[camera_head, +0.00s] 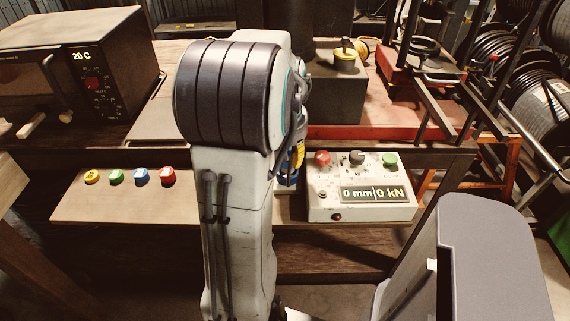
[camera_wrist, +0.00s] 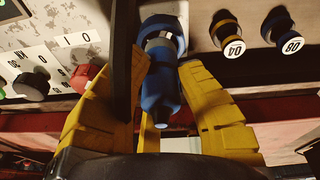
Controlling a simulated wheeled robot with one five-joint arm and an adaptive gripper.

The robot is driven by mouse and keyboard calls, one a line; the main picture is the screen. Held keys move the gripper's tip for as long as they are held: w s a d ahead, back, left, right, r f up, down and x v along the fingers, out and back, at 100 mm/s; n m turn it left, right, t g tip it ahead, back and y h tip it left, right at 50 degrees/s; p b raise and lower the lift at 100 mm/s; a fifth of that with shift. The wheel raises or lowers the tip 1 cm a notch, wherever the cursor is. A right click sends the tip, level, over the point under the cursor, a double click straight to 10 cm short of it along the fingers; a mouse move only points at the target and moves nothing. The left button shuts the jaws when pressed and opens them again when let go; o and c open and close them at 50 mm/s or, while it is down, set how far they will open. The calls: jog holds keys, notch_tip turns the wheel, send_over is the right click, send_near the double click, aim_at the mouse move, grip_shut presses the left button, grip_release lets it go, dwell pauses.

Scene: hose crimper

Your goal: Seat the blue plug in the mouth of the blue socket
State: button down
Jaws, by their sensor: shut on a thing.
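In the wrist view, my gripper (camera_wrist: 163,112) has its two yellow fingers closed around the lower part of a blue plug (camera_wrist: 160,86). The plug points up the picture, towards a blue part with a grey band that looks like the blue socket (camera_wrist: 163,24). The two line up closely and overlap in this view. I cannot tell whether the plug is inside the mouth or just in front of it. In the head view my arm covers most of this spot. Only a bit of blue and a yellow finger (camera_head: 298,157) show beside it.
A control box (camera_head: 360,198) with red, black and green knobs stands close to the gripper. Coloured buttons (camera_head: 130,177) line the left shelf. An oven (camera_head: 75,75) stands behind.

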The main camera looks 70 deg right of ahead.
jog(key=shift+a+b+x, duration=0.15)
jog(key=shift+b+x, duration=0.25)
jog(key=shift+x, duration=0.25)
jog(key=shift+a+b+x, duration=0.15)
jog(key=shift+b+x, duration=0.2)
jog(key=shift+x, duration=0.25)
jog(key=shift+f, duration=0.15)
jog(key=shift+f, duration=0.1)
jog(key=c, duration=0.9)
grip_release()
jog(key=shift+c, duration=0.2)
